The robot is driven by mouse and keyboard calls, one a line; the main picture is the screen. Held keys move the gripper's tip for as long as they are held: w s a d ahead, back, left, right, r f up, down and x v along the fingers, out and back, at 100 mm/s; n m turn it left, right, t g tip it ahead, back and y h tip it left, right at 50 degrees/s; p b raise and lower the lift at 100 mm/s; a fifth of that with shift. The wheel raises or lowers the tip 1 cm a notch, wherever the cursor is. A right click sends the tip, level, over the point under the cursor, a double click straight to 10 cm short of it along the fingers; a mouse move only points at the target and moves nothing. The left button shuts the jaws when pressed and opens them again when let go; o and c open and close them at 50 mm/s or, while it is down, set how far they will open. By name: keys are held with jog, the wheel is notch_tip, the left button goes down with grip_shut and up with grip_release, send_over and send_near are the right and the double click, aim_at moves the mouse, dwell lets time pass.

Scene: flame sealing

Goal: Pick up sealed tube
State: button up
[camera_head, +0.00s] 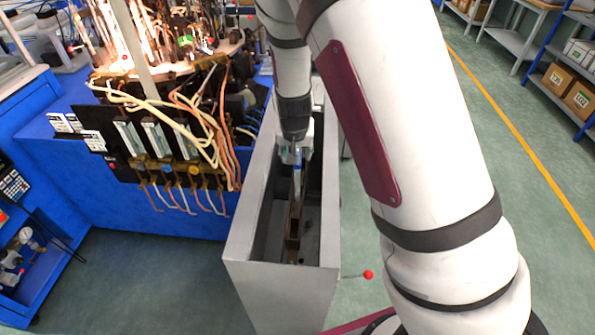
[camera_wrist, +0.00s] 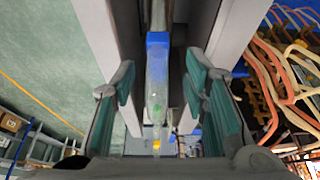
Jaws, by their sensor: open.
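The sealed tube (camera_wrist: 157,85) is clear with a blue band or cap at its far end in the wrist view. It lies between the two green-padded fingers of my gripper (camera_wrist: 161,78). The fingers are spread, with a visible gap on either side of the tube. In the head view, the tube (camera_head: 298,172) shows as a small pale and blue piece below my gripper (camera_head: 296,155), inside the tall grey open-topped box (camera_head: 250,215). My arm hides part of the box, and the tube's contact with its support is hard to see.
A brown metal channel (camera_head: 294,225) runs inside the box, whose walls stand close on both sides. The blue burner machine (camera_head: 150,195) with hoses and flames is on the left. A red-knobbed lever (camera_head: 368,274) sticks out at right. Green floor is free beyond; shelves stand at far right.

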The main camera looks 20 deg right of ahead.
aim_at(298, 175)
jog(key=x, duration=0.4)
jog(key=shift+d+f, duration=0.1)
jog(key=shift+s, duration=0.1)
jog(key=shift+c, duration=0.2)
grip_shut()
